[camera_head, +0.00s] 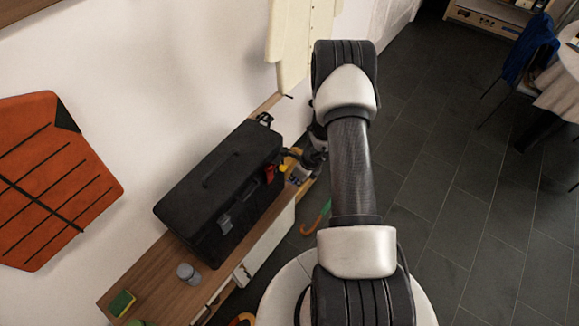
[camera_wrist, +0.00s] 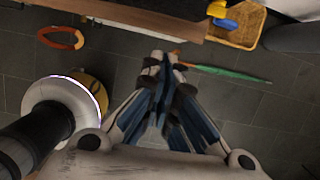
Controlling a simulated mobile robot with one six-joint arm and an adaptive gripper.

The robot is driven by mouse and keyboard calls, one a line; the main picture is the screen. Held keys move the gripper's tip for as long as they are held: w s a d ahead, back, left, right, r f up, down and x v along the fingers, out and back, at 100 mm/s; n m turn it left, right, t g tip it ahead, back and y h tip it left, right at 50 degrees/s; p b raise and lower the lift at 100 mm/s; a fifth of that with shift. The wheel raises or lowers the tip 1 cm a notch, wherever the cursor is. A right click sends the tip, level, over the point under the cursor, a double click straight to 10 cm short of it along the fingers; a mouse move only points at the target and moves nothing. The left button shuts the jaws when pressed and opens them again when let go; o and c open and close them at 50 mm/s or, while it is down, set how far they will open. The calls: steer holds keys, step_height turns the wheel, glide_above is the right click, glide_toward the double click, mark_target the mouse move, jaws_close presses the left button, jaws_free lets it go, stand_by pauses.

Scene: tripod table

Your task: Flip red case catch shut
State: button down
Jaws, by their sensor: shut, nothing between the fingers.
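The black case (camera_head: 215,190) stands on the wooden bench against the wall, lid down as far as I can see. Its red catch (camera_head: 269,174) is on the front face near the far right end. It is small here, and I cannot tell whether it is open or shut. A grey catch (camera_head: 225,222) sits nearer on the same face. My gripper (camera_head: 297,176) is just right of the red catch, in front of the case, apparently apart from it. In the wrist view my gripper (camera_wrist: 164,60) is shut and empty. The red catch does not show there.
The bench (camera_head: 145,272) holds a grey jar (camera_head: 188,272) and a green-yellow sponge (camera_head: 122,303) near its close end. A wicker basket (camera_wrist: 232,32) with blue and yellow items lies near the bench. A green umbrella (camera_wrist: 228,73) lies on the floor.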

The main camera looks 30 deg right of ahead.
steer(key=w+a+r+p, duration=0.1)
steer(key=w+r+p, duration=0.2)
steer(key=r, duration=0.5)
steer(key=shift+w+a+p, duration=0.3)
steer(key=shift+w+p, duration=0.1)
steer(key=shift+w, duration=0.5)
